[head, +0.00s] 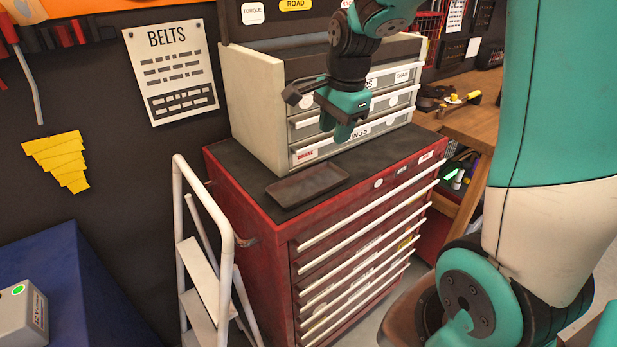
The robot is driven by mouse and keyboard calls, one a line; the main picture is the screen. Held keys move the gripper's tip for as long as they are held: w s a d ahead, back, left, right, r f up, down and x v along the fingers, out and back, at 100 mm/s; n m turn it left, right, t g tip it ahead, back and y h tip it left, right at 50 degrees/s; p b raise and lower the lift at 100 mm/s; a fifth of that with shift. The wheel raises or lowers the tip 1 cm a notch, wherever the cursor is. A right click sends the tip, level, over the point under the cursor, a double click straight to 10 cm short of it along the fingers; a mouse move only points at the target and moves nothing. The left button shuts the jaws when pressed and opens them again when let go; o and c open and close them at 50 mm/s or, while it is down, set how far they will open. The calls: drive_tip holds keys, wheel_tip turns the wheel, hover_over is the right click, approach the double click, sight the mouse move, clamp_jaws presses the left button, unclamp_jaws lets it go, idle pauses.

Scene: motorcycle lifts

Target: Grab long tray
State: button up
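A long dark tray (307,185), shallow and rectangular, lies flat on the black top of the red tool cabinet (262,222), near its left front corner. My gripper (340,132) is teal and hangs above the cabinet top, up and to the right of the tray, in front of the small drawer chest. It is apart from the tray. Its fingers point downward, but I cannot tell from this view whether they are open or shut. Nothing is seen held in it. The whole tray is in view.
The grey drawer chest (255,100) stands on the cabinet behind the tray. A white step ladder (222,262) stands close at the cabinet's left side. A wooden workbench (470,122) is at the right. A blue box (70,275) is at lower left. The cabinet top right of the tray is clear.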

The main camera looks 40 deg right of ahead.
drive_tip(key=p, duration=0.2)
approach(322, 188)
drive_tip(key=shift+s+a+f, duration=0.75)
drive_tip(key=shift+f, duration=0.2)
drive_tip(key=shift+w+a+f+p, duration=0.15)
drive_tip(key=shift+f+p, duration=0.1)
drive_tip(key=shift+f, duration=0.65)
drive_tip(key=shift+w+d+f+p, duration=0.15)
drive_tip(key=shift+f+p, duration=0.1)
drive_tip(key=shift+f, duration=0.7)
drive_tip(key=shift+w+a+f+p, duration=0.15)
drive_tip(key=shift+f+p, duration=0.1)
drive_tip(key=shift+f, duration=0.65)
clamp_jaws()
